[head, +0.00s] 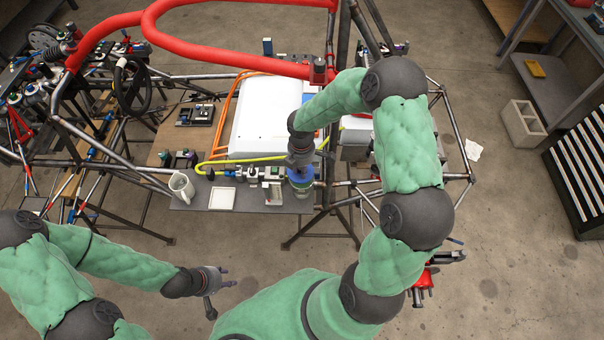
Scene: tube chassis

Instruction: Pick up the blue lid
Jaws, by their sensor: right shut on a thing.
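The blue lid (301,184) is at the right end of the grey shelf (250,203), directly under my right gripper (300,172). My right gripper points down and is shut on the blue lid; its fingers hide part of the lid's top. A round container seems to be under the lid, and I cannot tell whether the lid touches it. My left gripper (219,290) is open and empty, low in front of the shelf and well away from the lid.
Red tubes (230,62) and dark chassis tubes surround the shelf. The floor in front is clear.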

